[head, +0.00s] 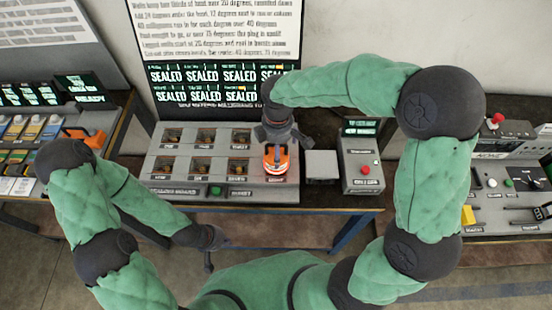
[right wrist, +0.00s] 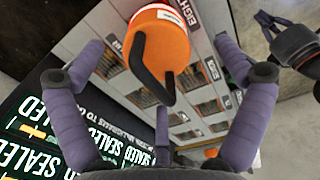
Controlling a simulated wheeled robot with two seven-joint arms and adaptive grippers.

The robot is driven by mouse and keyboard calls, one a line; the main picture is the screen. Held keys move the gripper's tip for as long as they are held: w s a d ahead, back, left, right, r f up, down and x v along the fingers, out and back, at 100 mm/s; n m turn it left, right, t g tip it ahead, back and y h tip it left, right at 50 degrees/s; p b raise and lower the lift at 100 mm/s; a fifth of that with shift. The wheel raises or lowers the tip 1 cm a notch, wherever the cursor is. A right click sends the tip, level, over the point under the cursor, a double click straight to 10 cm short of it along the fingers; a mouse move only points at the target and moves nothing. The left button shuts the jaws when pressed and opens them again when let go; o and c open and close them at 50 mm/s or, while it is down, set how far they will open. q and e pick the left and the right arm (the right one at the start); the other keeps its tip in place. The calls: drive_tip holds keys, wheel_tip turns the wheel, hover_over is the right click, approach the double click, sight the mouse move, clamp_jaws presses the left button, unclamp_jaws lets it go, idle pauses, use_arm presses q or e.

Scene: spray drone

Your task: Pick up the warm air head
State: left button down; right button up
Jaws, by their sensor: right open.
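The orange head with a black looped handle and a pale band, which I take as the warm air head (head: 277,165), stands at the right end of the grey sealing board (head: 170,190). It shows large in the right wrist view (right wrist: 160,48), beside the label "EIGHT". My right gripper (head: 276,136) is just above it, and its fingers in the right wrist view (right wrist: 158,60) are spread wide with nothing between them that they touch. My left gripper (head: 212,247) hangs low before the bench, empty, its fingers apart; it also shows in the right wrist view (right wrist: 285,38).
Several small windowed compartments (head: 205,137) fill the board left of the head. A screen (head: 215,85) reading "SEALED" stands behind. A pale block (head: 321,165) and a grey control box with a red button (head: 361,170) stand close on the right. Side benches flank this one.

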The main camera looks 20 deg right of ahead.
drive_tip(key=shift+w+f, duration=0.2)
drive_tip(key=shift+f, duration=1)
drive_tip(key=f, duration=0.2)
drive_tip(key=f+b, duration=0.1)
drive_tip(key=f, duration=0.1)
drive_tip(key=shift+w+a, duration=0.1)
drive_tip(key=shift+w, duration=0.1)
drive_tip(key=c, duration=1.6)
